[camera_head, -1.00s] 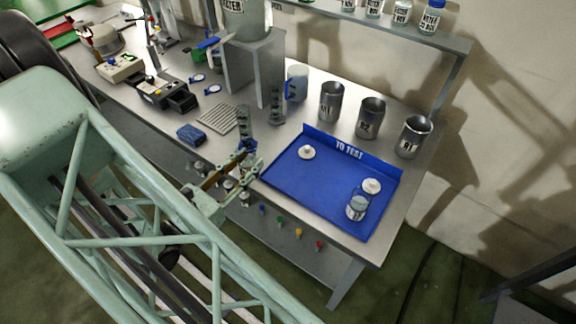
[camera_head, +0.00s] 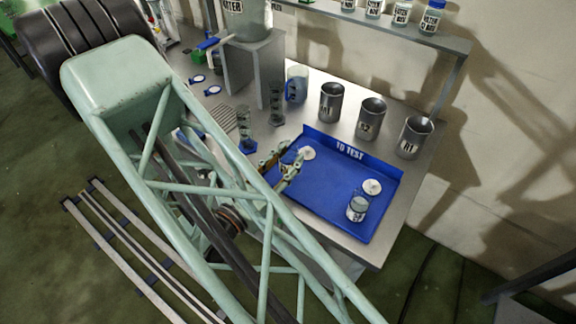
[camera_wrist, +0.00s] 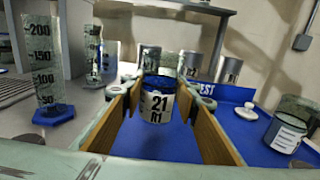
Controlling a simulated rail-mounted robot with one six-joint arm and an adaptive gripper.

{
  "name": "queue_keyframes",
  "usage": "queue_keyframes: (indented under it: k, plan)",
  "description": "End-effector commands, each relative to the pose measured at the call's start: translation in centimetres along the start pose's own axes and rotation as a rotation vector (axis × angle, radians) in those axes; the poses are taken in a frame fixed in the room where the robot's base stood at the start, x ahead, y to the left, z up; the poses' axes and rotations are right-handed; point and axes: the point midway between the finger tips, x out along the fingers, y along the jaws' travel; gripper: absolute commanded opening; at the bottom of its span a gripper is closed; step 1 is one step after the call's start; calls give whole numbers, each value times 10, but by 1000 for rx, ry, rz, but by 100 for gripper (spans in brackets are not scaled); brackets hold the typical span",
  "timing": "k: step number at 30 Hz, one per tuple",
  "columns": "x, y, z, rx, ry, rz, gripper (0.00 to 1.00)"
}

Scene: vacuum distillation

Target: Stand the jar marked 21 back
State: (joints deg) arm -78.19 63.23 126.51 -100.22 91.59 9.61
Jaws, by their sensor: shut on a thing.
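The jar marked 21, also labelled R1, (camera_wrist: 157,103) is upright between the brown-padded fingers of my gripper (camera_wrist: 152,88) in the wrist view. My gripper is shut on it. Whether the jar's base touches the tray is hidden. Another labelled jar (camera_head: 357,208) stands at the tray's right front. It also shows in the wrist view (camera_wrist: 286,132).
White lids lie on the tray, one at back left (camera_head: 307,153) and one behind the standing jar (camera_head: 372,186). Metal beakers (camera_head: 370,118) stand behind the tray. Graduated cylinders (camera_wrist: 45,65) stand close to the left of my gripper. The middle of the tray is clear.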

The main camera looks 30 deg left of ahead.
Motion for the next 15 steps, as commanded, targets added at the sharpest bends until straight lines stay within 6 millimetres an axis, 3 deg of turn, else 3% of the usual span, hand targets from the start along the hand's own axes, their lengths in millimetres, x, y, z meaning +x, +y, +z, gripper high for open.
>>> queue_keyframes:
  k: [15]
  plan:
    - [0, 0, -10, -1, 0, 0, 15]
